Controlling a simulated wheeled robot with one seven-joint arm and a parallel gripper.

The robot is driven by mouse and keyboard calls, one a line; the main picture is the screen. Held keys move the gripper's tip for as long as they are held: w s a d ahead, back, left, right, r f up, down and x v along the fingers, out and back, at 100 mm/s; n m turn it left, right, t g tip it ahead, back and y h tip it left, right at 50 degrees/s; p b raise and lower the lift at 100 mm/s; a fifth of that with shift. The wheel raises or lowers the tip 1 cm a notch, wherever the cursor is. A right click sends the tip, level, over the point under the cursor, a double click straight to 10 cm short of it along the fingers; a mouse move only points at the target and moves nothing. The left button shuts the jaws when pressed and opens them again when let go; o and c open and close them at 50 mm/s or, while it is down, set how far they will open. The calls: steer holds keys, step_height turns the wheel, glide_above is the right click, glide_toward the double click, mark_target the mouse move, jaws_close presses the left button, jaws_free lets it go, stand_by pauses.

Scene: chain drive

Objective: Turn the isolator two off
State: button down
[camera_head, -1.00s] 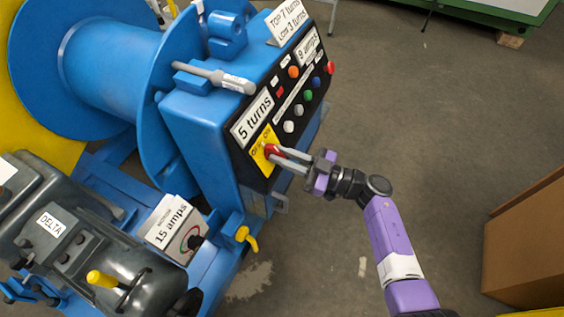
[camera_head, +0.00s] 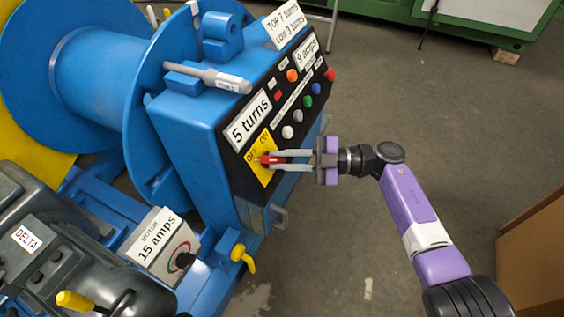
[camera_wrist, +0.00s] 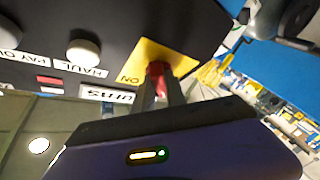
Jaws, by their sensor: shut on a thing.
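The isolator is a red handle (camera_head: 272,160) on a yellow plate (camera_head: 268,176) marked OFF and ON, low on the black control panel. My gripper (camera_head: 277,160) is shut on the red handle, its two grey fingers on either side of it. In the wrist view the red handle (camera_wrist: 157,72) stands between the fingers in front of the yellow plate (camera_wrist: 172,54), where the word ON can be read. The fingers hide part of the handle, and I cannot tell exactly which mark it points at. No number for this isolator can be read.
Coloured buttons, including a white one (camera_head: 287,132), sit just above the plate. A grey handle (camera_head: 210,77) sticks out on top of the blue housing. A yellow lever (camera_head: 241,256) is below. A brown box (camera_head: 545,250) stands at the right; the floor between is clear.

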steer(key=shift+f, duration=0.1)
stand_by(0.3)
steer(key=c, duration=1.4)
jaws_free()
steer(key=shift+o, duration=0.2)
steer(key=d, duration=0.7)
steer(key=shift+w+d, duration=0.3)
steer(key=shift+d, duration=0.1)
steer(key=shift+w, duration=0.1)
